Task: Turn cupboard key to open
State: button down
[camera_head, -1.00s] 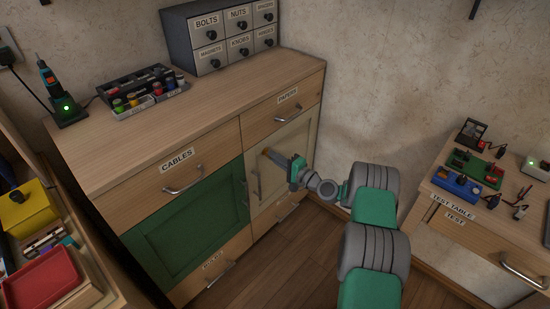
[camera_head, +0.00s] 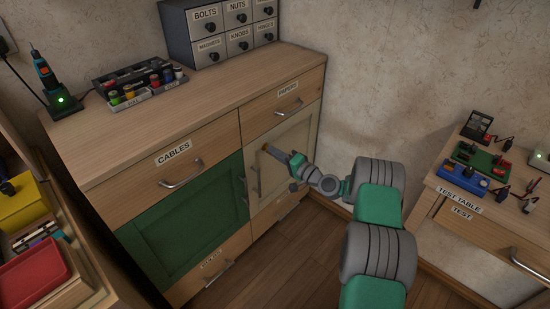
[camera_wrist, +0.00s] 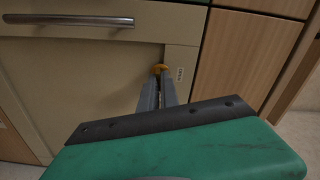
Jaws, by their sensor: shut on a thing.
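The cream cupboard door (camera_head: 285,160) is on the right of the wooden cabinet, below the drawer labelled PAPERS, and looks shut. In the wrist view the two grey fingers (camera_wrist: 159,82) are shut on a small yellow-orange key (camera_wrist: 159,67) at the door's edge strip, beside a small white label (camera_wrist: 180,74). Only the key's head shows; its shaft and the keyhole are hidden. The door's metal bar handle (camera_wrist: 68,20) is apart from the fingers; it also shows in the head view (camera_head: 256,182).
A green door (camera_head: 180,220) is left of the cream one, with the CABLES drawer (camera_head: 175,170) above. The test table (camera_head: 470,205) stands at the right. Small drawers (camera_head: 220,32) and a tool tray (camera_head: 140,85) sit on the cabinet. Bare floor lies in front.

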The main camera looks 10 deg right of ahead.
jog(key=n+b, duration=0.4)
jog(key=b, duration=0.1)
jog(key=shift+f+n, duration=0.3)
jog(key=n+b, duration=0.3)
jog(key=b, duration=0.1)
jog(key=shift+n, duration=0.4)
jog(key=shift+r+n+b, duration=0.15)
jog(key=shift+n+b, duration=1.35)
jog(key=shift+b, duration=0.6)
jog(key=shift+r+n+b, duration=0.15)
jog(key=shift+n+b, duration=1.35)
jog(key=shift+b, duration=0.6)
jog(key=shift+r, duration=0.1)
jog(key=c, duration=1.6)
grip_release()
jog(key=shift+w, duration=0.1)
